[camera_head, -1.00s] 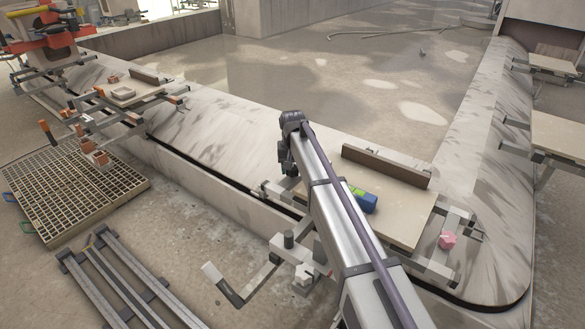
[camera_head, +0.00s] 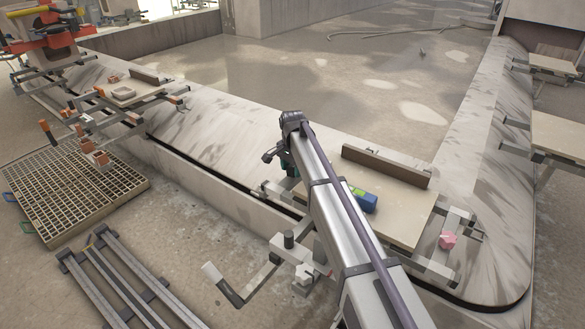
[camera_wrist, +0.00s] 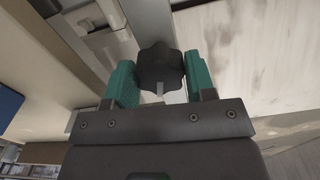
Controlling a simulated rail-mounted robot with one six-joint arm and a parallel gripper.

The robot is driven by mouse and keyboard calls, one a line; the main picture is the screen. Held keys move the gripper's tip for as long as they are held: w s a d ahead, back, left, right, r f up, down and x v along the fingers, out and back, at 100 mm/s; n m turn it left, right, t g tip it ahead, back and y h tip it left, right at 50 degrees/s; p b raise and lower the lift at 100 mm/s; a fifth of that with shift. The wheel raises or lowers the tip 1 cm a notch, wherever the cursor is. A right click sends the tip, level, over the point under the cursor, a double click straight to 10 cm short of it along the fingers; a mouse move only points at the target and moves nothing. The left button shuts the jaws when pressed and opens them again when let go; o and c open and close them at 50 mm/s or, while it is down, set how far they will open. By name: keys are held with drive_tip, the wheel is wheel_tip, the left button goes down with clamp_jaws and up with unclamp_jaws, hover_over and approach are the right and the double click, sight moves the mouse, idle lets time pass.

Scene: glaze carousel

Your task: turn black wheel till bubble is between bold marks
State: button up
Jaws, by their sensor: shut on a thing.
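The black wheel (camera_wrist: 160,66), a dark lobed knob, sits between the two teal fingers of my gripper (camera_wrist: 160,80) in the wrist view. The gripper is shut on it, a finger at each side. A small pale tab shows at the wheel's lower edge. In the head view my gripper (camera_head: 292,168) is at the left end of the board, mostly hidden by my arm, and the wheel cannot be made out. A blue and green block (camera_head: 364,201), perhaps the level, lies on the board beside my arm. No bubble or bold marks can be made out.
The pale board (camera_head: 405,212) rests on a metal frame, with a brown upright strip (camera_head: 386,166) at its back. A pink lump (camera_head: 447,240) sits on the frame at right. A crank handle (camera_head: 228,286) sticks out at front left. A grate (camera_head: 75,190) lies at left.

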sight(292, 167)
idle(0.3)
drive_tip(key=o, duration=0.9)
drive_tip(key=shift+o, duration=0.2)
drive_tip(key=shift+r, duration=0.1)
wheel_tip(292, 167, up, 11)
drive_tip(key=p, duration=1.1)
drive_tip(key=shift+f, duration=0.2)
